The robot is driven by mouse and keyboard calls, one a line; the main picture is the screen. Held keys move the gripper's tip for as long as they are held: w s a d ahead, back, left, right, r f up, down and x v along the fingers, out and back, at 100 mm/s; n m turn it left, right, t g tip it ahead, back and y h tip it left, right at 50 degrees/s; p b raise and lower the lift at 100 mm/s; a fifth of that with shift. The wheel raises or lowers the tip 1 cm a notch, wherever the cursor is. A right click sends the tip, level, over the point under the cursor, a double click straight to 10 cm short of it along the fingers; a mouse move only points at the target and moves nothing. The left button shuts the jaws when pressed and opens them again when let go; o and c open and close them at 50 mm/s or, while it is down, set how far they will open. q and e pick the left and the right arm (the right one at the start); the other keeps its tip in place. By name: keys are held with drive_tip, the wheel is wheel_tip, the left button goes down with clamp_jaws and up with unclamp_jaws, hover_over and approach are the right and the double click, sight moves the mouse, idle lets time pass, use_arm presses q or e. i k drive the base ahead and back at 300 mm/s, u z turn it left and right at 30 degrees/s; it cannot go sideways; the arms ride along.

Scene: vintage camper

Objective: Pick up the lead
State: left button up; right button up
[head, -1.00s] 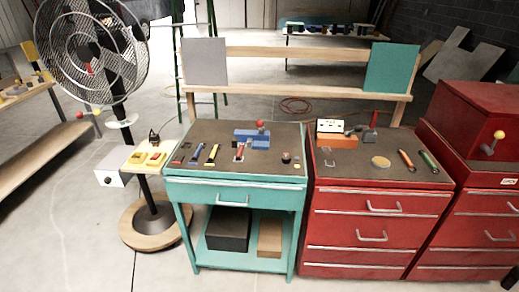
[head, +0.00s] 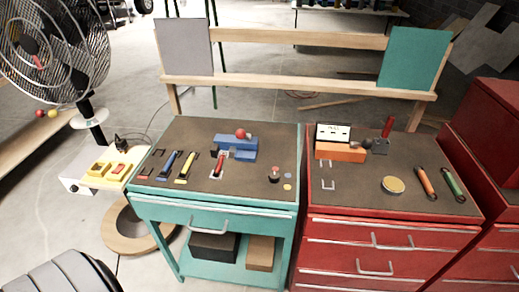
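I cannot tell for sure which thing is the lead. A thin dark cord (head: 146,141) runs by the yellow items on a small white-sided stand at the left. On the teal cart's dark top lie a blue clamp-like block (head: 237,148) with a red ball, a blue-handled tool (head: 168,164), a yellow-handled tool (head: 185,167) and a red-handled piece (head: 219,164). On the red cabinet are a white-faced meter box (head: 333,133) on an orange block and a small dark block with a red upright handle (head: 386,128). Neither gripper shows.
The teal cart (head: 213,206) and red cabinet (head: 390,236) stand side by side. A fan (head: 52,45) is at the left. A wooden rail frame (head: 290,84) with grey and teal panels stands behind. An orange tube (head: 425,183) and a green tube (head: 452,184) lie at the right.

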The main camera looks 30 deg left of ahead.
sight(218, 167)
drive_tip(key=u, duration=0.3)
drive_tip(key=i, duration=0.9)
drive_tip(key=u, duration=0.75)
